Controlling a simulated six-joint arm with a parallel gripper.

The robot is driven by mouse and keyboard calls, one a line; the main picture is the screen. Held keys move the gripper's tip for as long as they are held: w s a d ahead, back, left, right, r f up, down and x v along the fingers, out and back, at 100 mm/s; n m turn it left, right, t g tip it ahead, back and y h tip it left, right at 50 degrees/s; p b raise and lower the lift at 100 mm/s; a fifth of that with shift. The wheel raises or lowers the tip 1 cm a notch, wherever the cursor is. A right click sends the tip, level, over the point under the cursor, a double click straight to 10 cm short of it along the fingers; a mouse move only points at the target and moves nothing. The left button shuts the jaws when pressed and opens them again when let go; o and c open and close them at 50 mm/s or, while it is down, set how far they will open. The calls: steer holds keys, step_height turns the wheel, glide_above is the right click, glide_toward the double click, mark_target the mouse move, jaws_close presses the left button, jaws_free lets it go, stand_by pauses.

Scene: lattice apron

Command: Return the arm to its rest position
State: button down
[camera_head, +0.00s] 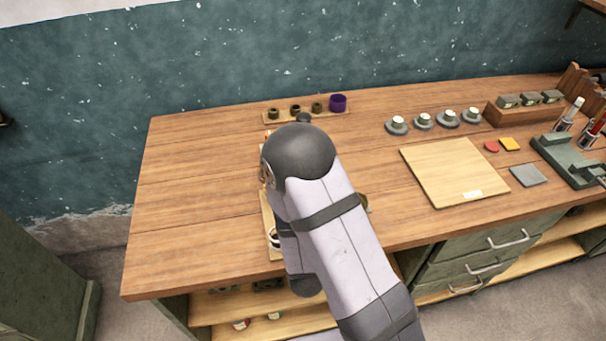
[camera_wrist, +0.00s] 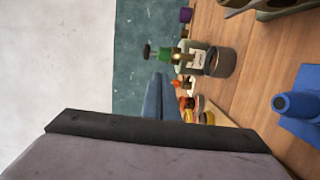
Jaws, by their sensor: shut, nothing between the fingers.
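My arm reaches up from the bottom of the head view, over the middle of the wooden workbench (camera_head: 195,200). It hides part of the bench top. My gripper shows in neither view; in the head view it would be hidden behind my own arm links. The wrist view looks sideways, with the bench top (camera_wrist: 262,55) on the right and the wall on the left. A large pale part with a dark edge, apparently my own arm, fills its lower left. I see no fingertips and no held thing.
A strip with small dark cups and a purple cup (camera_head: 338,103) stands at the back. A pale board (camera_head: 455,172) lies right of my arm, near several round grey pieces and a green fixture (camera_head: 568,160). The bench's left part is clear. Drawers (camera_head: 480,262) sit below.

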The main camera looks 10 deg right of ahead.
stand_by(0.4)
steer(key=s+r+m+g+y+p, duration=0.1)
steer(key=s+r+m+g+p, duration=0.1)
steer(key=s+m+g, duration=0.3)
steer(key=s+d+r+m+g+y+p, duration=0.1)
steer(key=s+r+m+g+p, duration=0.2)
steer(key=s, duration=0.7)
steer(key=s+d+r+m+g+y+p, duration=0.1)
steer(key=s+r+m+g+p, duration=0.2)
steer(key=s+m+g+p, duration=0.3)
steer(key=s+m+g, duration=0.1)
steer(key=g, duration=0.2)
steer(key=shift+s+d+m+g, duration=0.25)
steer(key=shift+s+m+g, duration=0.05)
